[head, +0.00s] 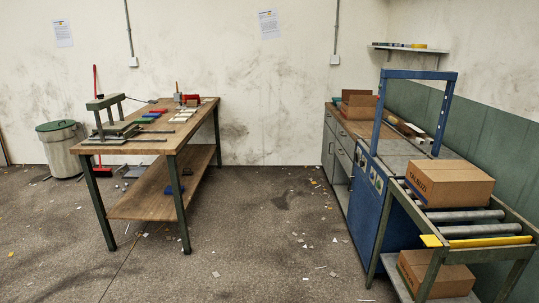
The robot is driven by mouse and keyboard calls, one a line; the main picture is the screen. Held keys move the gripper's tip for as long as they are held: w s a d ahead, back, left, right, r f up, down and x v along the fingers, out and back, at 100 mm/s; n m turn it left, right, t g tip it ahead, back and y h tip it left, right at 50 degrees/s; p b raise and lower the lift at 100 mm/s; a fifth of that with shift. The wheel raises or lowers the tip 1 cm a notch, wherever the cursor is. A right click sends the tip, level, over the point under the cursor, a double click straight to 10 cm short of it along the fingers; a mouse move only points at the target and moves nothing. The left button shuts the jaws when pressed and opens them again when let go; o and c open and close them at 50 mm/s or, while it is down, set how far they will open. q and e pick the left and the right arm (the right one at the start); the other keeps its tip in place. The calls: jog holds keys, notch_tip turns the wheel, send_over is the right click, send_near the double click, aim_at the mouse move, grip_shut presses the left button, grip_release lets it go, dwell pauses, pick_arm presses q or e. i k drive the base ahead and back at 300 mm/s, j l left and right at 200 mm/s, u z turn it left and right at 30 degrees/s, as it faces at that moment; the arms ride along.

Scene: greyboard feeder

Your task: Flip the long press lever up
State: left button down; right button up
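A grey-green press (106,118) stands on the left end of the wooden workbench (148,148), with an upright frame and a raised top bar. Thin dark rods (146,140) lie low beside its base, pointing right. I cannot tell at this size which part is the long lever. A red upright stick (95,78) shows behind the press; it may be separate from it. Neither of my grippers is in view.
Coloured blocks (150,115) and small tools lie on the bench. A grey bin (62,148) stands behind it at left. A blue-framed machine (375,190) with rollers and a cardboard box (449,185) stands at right. The littered floor (270,225) between is open.

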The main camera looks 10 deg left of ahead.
aim_at(150, 102)
jog(key=i+j, duration=0.15)
jog(key=i, duration=0.4)
jog(key=i+j, duration=0.15)
jog(key=i, duration=0.4)
jog(key=i+j, duration=0.15)
jog(key=i, duration=0.35)
jog(key=i+j, duration=0.55)
jog(key=j, duration=0.2)
jog(key=i+j+z, duration=0.1)
jog(key=i+j, duration=0.45)
jog(key=j, duration=0.25)
jog(key=i+j, duration=0.25)
jog(key=j, duration=0.15)
jog(key=i+j, duration=0.1)
jog(key=j, duration=0.5)
jog(key=i+j, duration=0.1)
jog(key=j, duration=0.5)
jog(key=i+j+z, duration=0.1)
jog(key=j, duration=0.5)
